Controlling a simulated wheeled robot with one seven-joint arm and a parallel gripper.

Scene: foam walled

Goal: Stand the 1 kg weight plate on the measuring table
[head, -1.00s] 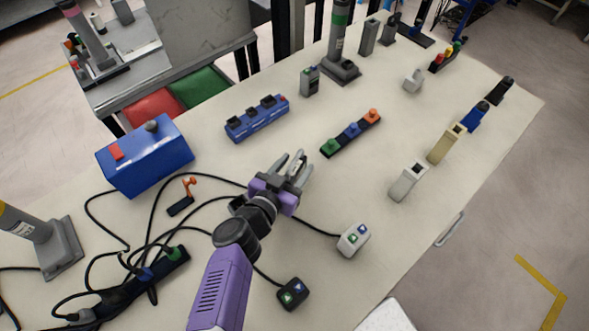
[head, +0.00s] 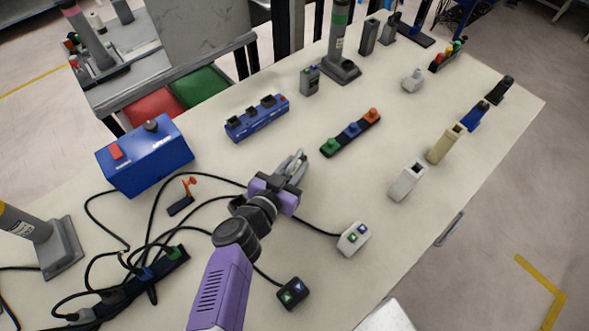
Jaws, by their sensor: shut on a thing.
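My gripper (head: 297,166), at the end of my purple and black arm, is low over the middle of the cream table (head: 340,200). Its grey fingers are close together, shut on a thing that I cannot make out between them. I cannot pick out a weight plate by shape or label. A grey-topped bench (head: 135,60) with an upright marbled grey panel (head: 188,35) stands at the back left. I cannot tell which surface is the measuring table.
A blue box (head: 150,157) and loose black cables are left of my arm. A blue block (head: 257,118) and a strip with coloured knobs (head: 350,133) lie beyond my gripper. Table between is bare.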

